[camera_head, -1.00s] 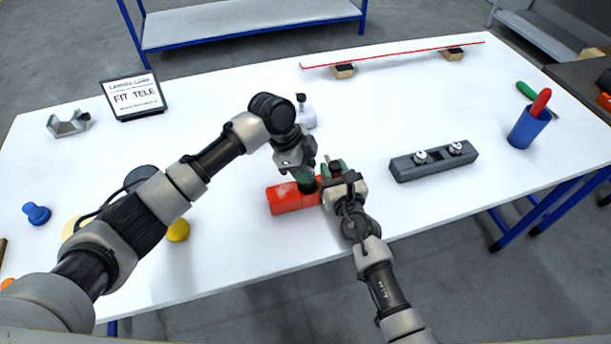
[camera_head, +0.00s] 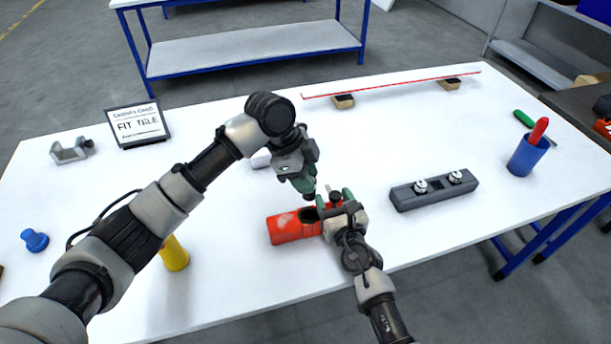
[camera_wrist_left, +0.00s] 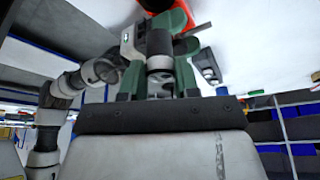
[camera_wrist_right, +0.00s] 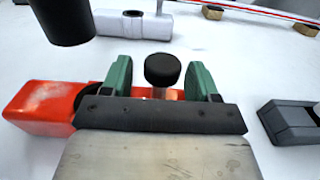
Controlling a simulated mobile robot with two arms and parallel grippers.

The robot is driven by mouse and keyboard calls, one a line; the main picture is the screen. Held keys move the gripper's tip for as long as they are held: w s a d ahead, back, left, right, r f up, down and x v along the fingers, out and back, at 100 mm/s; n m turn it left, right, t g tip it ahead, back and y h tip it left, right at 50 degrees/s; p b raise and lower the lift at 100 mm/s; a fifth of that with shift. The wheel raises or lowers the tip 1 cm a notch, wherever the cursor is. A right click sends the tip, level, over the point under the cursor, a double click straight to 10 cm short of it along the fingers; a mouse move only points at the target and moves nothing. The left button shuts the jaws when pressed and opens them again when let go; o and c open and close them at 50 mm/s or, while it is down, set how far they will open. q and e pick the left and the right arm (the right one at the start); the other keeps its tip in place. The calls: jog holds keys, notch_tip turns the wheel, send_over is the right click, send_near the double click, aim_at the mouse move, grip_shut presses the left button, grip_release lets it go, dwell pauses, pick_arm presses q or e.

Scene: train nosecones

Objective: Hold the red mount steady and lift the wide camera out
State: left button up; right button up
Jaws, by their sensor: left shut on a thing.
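The red mount (camera_head: 290,226) lies on the white table in front of me, its dark round opening (camera_head: 312,214) uncovered in the head view. My left gripper (camera_head: 304,184) is shut on the wide camera, a dark cylinder (camera_wrist_left: 160,48), and holds it just above the mount. The camera's dark end (camera_wrist_right: 62,18) also hangs at the upper left of the right wrist view, clear of the mount. My right gripper (camera_wrist_right: 162,82) is at the mount's right end. Its green fingers stand apart on either side of a black knob (camera_wrist_right: 162,68), with gaps beside it. Their contact with the mount is hidden.
A white block with a hole (camera_wrist_right: 133,24) lies behind the mount. A grey holder (camera_head: 432,190) with two silver-topped pieces and a blue cup (camera_head: 527,156) stand to the right. A yellow cylinder (camera_head: 174,254) stands left, near my left arm. A sign (camera_head: 138,125) stands behind.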

jog(key=v, duration=1.1)
jog(key=shift+s+d, duration=0.15)
jog(key=shift+s, duration=0.3)
jog(key=shift+r, duration=0.1)
